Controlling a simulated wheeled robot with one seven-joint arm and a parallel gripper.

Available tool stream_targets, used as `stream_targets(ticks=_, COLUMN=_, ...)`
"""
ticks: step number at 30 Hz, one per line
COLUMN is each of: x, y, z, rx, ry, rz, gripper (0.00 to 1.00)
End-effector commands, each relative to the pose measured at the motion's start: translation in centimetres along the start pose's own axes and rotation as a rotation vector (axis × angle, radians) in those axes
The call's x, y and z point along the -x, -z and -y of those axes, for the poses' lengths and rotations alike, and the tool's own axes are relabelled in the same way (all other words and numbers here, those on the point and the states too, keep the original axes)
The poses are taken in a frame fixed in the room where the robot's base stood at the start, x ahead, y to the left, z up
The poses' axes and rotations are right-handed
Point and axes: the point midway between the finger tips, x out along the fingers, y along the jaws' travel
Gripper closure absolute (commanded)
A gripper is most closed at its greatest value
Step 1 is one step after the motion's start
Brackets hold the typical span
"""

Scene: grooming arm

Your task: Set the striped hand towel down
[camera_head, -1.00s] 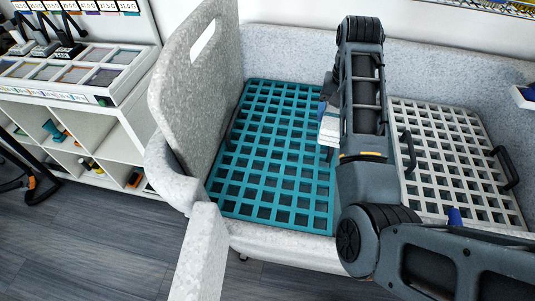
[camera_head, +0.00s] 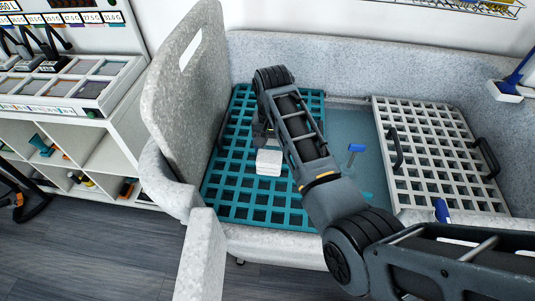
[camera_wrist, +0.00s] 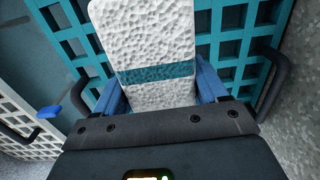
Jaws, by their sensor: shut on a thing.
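The striped hand towel (camera_head: 268,162) is a folded white bundle held over the teal grate (camera_head: 222,190). In the wrist view the towel (camera_wrist: 140,35) is white and bumpy with one teal stripe across it. My gripper (camera_head: 263,140) is shut on the towel; in the wrist view the gripper's blue fingers (camera_wrist: 160,88) press on both its sides. The teal grate also shows behind the towel in the wrist view (camera_wrist: 232,47). I cannot tell whether the towel touches the grate. My forearm hides part of the grate's right side.
A white grate (camera_head: 440,150) with black handles covers the tub's right side. Between the grates is an open gap with a blue-headed tool (camera_head: 355,150) in it. The tall grey tub panel (camera_head: 185,100) stands close on the left. Another blue item (camera_head: 441,210) lies at the front right.

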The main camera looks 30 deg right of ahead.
Motion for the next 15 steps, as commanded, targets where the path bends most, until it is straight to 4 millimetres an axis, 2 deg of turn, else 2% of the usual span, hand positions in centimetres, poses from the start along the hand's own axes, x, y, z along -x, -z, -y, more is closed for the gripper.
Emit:
stream_targets(ticks=5, x=-0.7, y=-0.1, z=1.1, rx=0.0, ry=0.0, rz=-0.001, gripper=0.6)
stream_targets(ticks=12, x=-3.8, y=-0.2, z=1.1, rx=-0.001, ry=-0.001, rz=0.001, gripper=0.6)
stream_targets(ticks=15, x=-4.5, y=-0.2, z=1.1, rx=-0.001, ry=0.0, rz=-0.001, gripper=0.6)
